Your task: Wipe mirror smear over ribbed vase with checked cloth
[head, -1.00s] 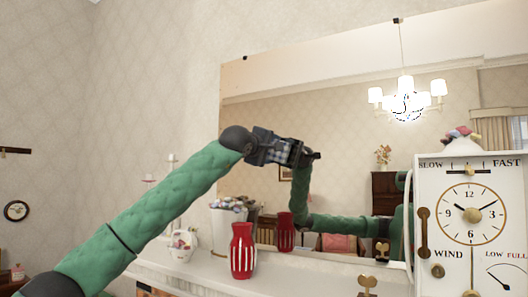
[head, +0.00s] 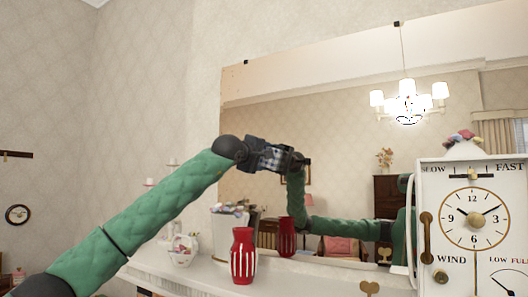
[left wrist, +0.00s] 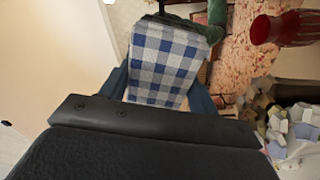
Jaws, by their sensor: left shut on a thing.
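My left gripper (head: 284,158) is shut on the blue-and-white checked cloth, at the mirror (head: 330,115) above the vase. The cloth (left wrist: 165,62) fills the space between the fingers in the left wrist view. I cannot tell whether the cloth touches the glass. The red ribbed vase (head: 243,260) with white stripes stands upright on the mantel, below the gripper; a red vase shape (left wrist: 290,28) also shows at the upper right of the left wrist view. I cannot make out a smear on the glass. My right gripper is not in view.
The white mantel shelf (head: 205,277) holds a white basket (head: 181,250) and a pale pot (head: 224,235) left of the vase. A tall white clock-faced box (head: 470,230) stands at the right. The chandelier (head: 407,100) and dark cabinet appear in the mirror.

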